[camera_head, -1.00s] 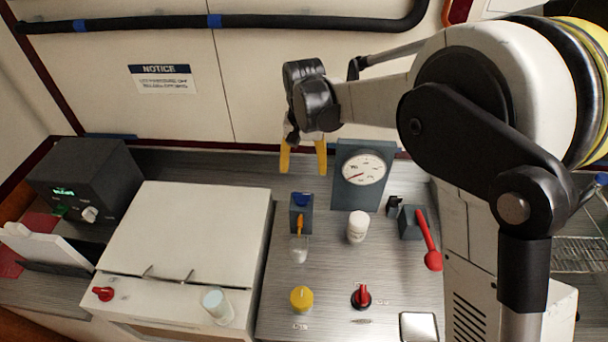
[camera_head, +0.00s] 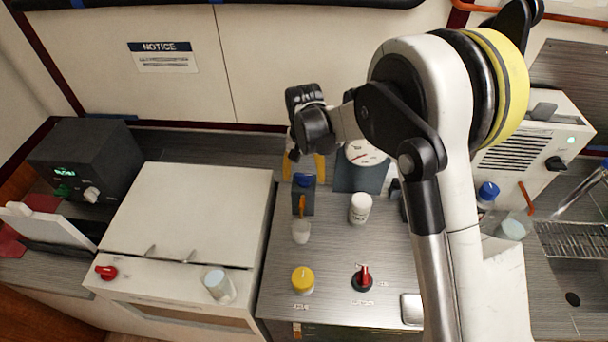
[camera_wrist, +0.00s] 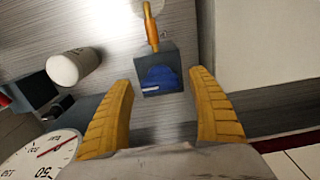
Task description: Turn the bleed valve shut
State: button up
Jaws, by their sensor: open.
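A small grey block with a blue knob (camera_head: 304,180) and an orange spout (camera_head: 302,205) stands on the counter; it looks like the bleed valve, though I see no readable label on it. A small pale cup (camera_head: 300,231) sits below the spout. In the wrist view the blue knob (camera_wrist: 160,78) lies between my yellow fingers, near their tips, with the spout pointing away. My gripper (camera_head: 305,168) is open and empty, behind and above the block in the head view. The fingers do not visibly touch the knob.
A gauge (camera_head: 364,158) stands right of the block, with a white bottle (camera_head: 360,208) in front. A white lidded unit (camera_head: 190,215) stands left. My arm hides part of the counter's right side.

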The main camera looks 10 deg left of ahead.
jog(key=c, duration=1.2)
jog(key=shift+o, duration=0.2)
jog(key=shift+n, duration=0.3)
jog(key=n+b, duration=0.2)
jog(key=n, duration=0.1)
jog(key=shift+f+n, duration=0.1)
jog(key=shift+n, duration=0.2)
jog(key=n+b, duration=0.1)
jog(key=n, duration=0.3)
jog(key=shift+b, duration=0.3)
jog(key=n+b, duration=0.1)
jog(key=n, duration=0.8)
jog(key=shift+n+b, duration=0.3)
jog(key=shift+b, duration=0.1)
